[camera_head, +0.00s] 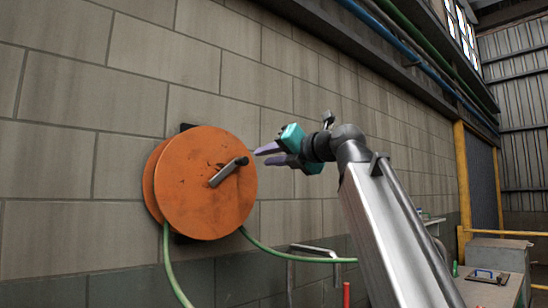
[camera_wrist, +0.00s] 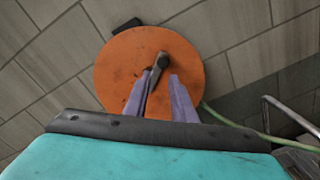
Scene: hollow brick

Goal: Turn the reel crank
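The reel is an orange disc (camera_head: 200,190) mounted on the block wall at the left in the head view. Its crank is a short grey metal arm (camera_head: 222,174) with a dark knob (camera_head: 242,161), pointing up and right. My gripper (camera_head: 261,157) is open, with two purple fingers apart, just right of the knob and seemingly short of it. In the wrist view, the fingers (camera_wrist: 159,78) point at the reel (camera_wrist: 118,65). The dark knob (camera_wrist: 162,60) shows just beyond the gap between the fingertips, and part of the crank arm lies behind them. Contact is not visible.
A green hose (camera_head: 290,255) hangs from the reel. A grey bent pipe (camera_head: 314,249) and a red post (camera_head: 346,295) stand below and right. A grey cabinet (camera_head: 497,258) is at lower right. The wall around the reel is clear.

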